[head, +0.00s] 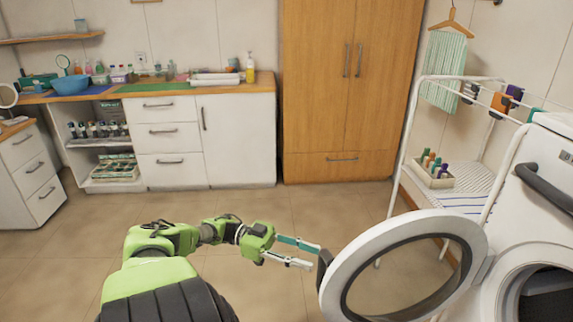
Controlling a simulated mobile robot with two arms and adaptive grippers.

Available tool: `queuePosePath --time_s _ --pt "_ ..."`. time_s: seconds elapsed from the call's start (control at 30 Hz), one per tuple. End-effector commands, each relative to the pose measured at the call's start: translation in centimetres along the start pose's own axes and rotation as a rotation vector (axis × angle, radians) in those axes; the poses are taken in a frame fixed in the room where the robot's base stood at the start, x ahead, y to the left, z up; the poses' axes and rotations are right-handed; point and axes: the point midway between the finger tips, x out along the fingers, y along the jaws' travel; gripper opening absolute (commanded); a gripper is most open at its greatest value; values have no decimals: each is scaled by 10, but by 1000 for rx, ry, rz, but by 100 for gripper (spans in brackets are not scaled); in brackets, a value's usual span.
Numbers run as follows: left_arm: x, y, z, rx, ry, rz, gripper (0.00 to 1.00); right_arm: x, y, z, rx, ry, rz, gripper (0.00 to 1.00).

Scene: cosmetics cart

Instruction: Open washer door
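The white front-loading washer (549,234) stands at the right edge, partly cut off by the frame. Its round door (472,232), with a white ring and dark see-through window, is swung wide open to the left. The drum opening (545,293) is exposed. A dark handle (324,265) sits on the door's left rim. My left gripper (315,257) is just left of this handle, its two fingers spread apart and pointing at it. Nothing shows between the fingers. I cannot tell whether a fingertip touches the handle. My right gripper is not in view.
A white drying rack (403,150) with a hanging towel (443,70) stands behind the door. A box of bottles (432,178) sits on its shelf. White cabinets (236,140) and a wooden wardrobe (352,90) line the back wall. The middle tiled floor (300,212) is clear.

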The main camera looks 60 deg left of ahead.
Motion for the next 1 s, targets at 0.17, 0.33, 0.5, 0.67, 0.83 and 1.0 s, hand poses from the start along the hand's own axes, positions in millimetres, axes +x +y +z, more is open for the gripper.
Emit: queuePosePath --time_s 0.17,0.33,0.5,0.67,0.83,1.0 --pt "-31 -2 0 3 -1 -4 33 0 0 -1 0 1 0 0" --pt "-52 -1 0 1 0 -5 33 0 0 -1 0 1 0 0" --pt "-64 -2 1 5 -2 -4 33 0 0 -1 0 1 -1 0" --pt "-70 -1 1 3 -2 -3 33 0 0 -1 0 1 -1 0" --pt "-73 0 1 1 -2 -1 33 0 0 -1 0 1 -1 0" --pt "-74 0 1 0 -2 0 33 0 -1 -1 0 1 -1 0"
